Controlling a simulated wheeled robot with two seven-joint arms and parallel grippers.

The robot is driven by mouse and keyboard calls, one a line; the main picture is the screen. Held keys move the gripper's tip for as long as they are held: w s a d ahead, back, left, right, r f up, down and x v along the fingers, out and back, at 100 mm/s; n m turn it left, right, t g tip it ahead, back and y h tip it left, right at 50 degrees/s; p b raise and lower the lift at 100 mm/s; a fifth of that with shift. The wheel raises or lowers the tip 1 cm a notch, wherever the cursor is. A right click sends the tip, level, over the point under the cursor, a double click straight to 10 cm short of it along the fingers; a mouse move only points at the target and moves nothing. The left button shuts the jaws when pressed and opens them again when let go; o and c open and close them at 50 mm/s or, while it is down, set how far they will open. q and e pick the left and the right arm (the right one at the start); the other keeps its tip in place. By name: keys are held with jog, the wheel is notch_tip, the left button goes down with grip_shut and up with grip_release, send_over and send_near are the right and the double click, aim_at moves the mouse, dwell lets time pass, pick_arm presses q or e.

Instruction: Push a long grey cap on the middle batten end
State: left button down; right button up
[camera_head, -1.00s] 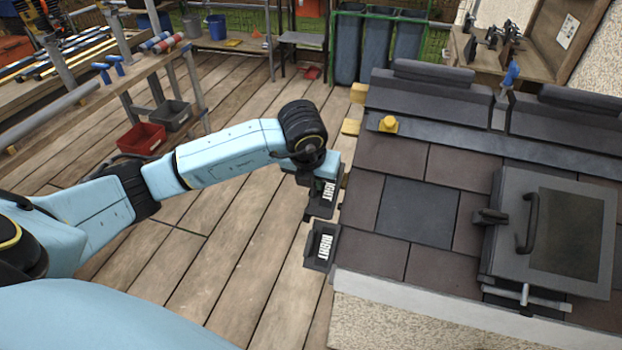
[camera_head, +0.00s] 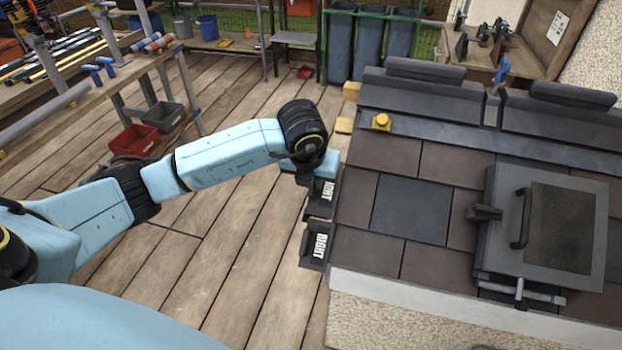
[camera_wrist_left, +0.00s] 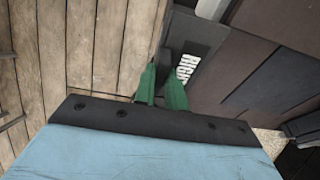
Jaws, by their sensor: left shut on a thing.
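My left gripper (camera_head: 322,184) hangs at the left edge of the small roof, its fingertips partly hidden by my wrist in the head view. In the left wrist view its green fingers (camera_wrist_left: 161,90) are shut on a dark grey cap (camera_wrist_left: 186,62) with a white "RIGHT" label. This cap (camera_head: 320,207) lies close along the roof edge in the head view. Any batten end behind it is hidden, and I cannot tell how deep the cap sits. A second labelled grey cap (camera_head: 316,244) sits at the edge, nearer to me. My right gripper is not in view.
A yellow knob (camera_head: 381,122) and a hatch (camera_head: 545,230) are on the roof.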

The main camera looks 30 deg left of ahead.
pick_arm(q)
jog(key=shift+d, duration=0.15)
jog(key=shift+w+d, duration=0.1)
jog(key=shift+d, duration=0.1)
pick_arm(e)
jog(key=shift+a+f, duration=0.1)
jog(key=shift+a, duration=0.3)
pick_arm(q)
jog(key=shift+d, duration=0.15)
dwell(0.4)
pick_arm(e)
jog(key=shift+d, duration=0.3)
pick_arm(q)
jog(key=c, duration=1.4)
grip_release()
jog(key=shift+o, duration=0.2)
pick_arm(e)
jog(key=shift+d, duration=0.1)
